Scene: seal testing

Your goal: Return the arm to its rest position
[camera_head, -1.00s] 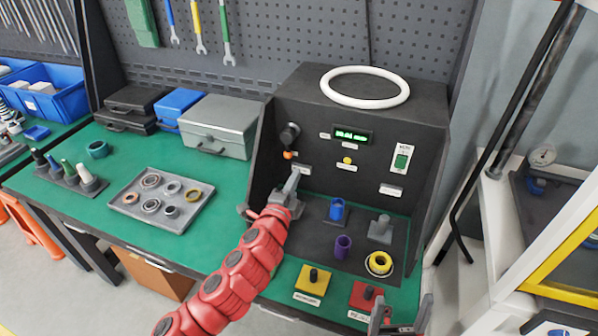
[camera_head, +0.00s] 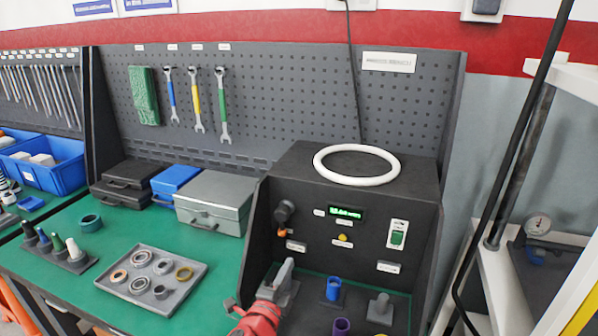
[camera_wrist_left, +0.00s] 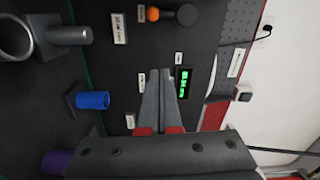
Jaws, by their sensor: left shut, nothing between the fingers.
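My left gripper (camera_head: 288,265) is low in the head view, in front of the test station's dark panel. Its grey fingers are together and hold nothing. Part of my red left arm shows below them, cut off by the bottom edge. In the left wrist view the closed gripper (camera_wrist_left: 160,85) points toward the panel, its tips beside the green-lit display (camera_wrist_left: 183,82). I cannot tell whether the tips touch the panel. My right gripper is not in view.
The test station (camera_head: 345,268) holds a blue cylinder (camera_head: 333,289), a grey peg (camera_head: 379,304) and a purple cylinder (camera_head: 341,327). A white ring (camera_head: 392,174) lies on top. A tray of rings (camera_head: 196,290) and a grey case (camera_head: 212,200) stand left. A white shelf frame is right.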

